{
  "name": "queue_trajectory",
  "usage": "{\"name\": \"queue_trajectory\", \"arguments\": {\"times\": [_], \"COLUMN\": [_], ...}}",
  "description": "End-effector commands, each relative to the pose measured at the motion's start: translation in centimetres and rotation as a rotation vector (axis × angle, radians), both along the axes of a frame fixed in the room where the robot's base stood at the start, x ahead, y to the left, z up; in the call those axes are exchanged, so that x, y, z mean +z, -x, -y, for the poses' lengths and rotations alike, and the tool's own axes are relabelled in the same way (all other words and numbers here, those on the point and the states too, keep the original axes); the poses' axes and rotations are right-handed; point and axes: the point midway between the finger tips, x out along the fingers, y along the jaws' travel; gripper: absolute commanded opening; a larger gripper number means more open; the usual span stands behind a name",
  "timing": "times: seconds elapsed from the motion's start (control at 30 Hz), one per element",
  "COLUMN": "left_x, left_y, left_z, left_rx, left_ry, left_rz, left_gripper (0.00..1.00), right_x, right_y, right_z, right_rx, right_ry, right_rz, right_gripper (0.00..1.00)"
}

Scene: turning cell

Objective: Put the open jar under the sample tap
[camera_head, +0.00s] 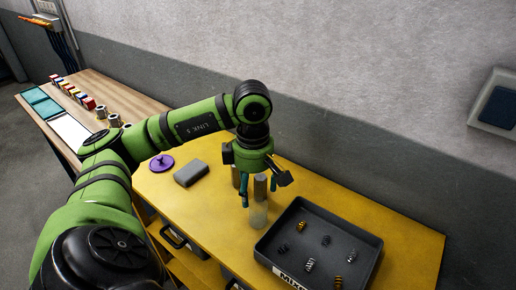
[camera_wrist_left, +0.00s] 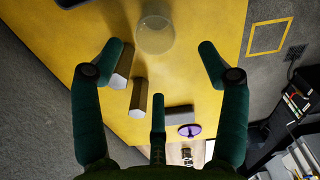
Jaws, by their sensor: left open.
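A clear, pale, round jar (camera_head: 258,215) stands on the yellow table, left of the dark tray; in the left wrist view the jar (camera_wrist_left: 155,36) lies just past the fingertips, towards the top. My left gripper (camera_head: 258,192) hangs over the table by the jar, its fingers pointing down. In the left wrist view my left gripper (camera_wrist_left: 163,58) has its fingers spread wide with nothing held. I cannot tell whether any finger touches the jar. I cannot make out a sample tap in either view. My right gripper is not in view.
Two grey posts (camera_wrist_left: 119,70) (camera_wrist_left: 138,98) stand close to the left gripper. A dark tray (camera_head: 372,262) holds several springs. A grey block (camera_head: 191,173) and a purple knobbed disc (camera_head: 161,163) lie left.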

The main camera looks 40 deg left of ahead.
Motion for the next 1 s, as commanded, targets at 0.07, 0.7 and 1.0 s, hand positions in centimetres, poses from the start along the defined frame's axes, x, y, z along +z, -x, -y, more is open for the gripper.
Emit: {"name": "queue_trajectory", "arguments": {"times": [0.07, 0.7, 1.0], "left_x": [-0.5, -7.0, -7.0], "left_y": [0.1, -0.3, -0.3], "left_z": [0.0, 0.5, 0.5], "left_rx": [0.015, 0.014, 0.013], "left_ry": [-0.001, -0.001, -0.001], "left_rz": [-0.004, 0.002, 0.002], "left_gripper": [0.75, 0.75, 0.19], "right_x": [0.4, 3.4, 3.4], "right_y": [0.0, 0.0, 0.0], "right_z": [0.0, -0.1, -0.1], "right_rx": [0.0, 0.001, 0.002], "right_ry": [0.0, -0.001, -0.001], "right_rz": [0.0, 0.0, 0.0], "right_gripper": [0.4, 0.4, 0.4]}}
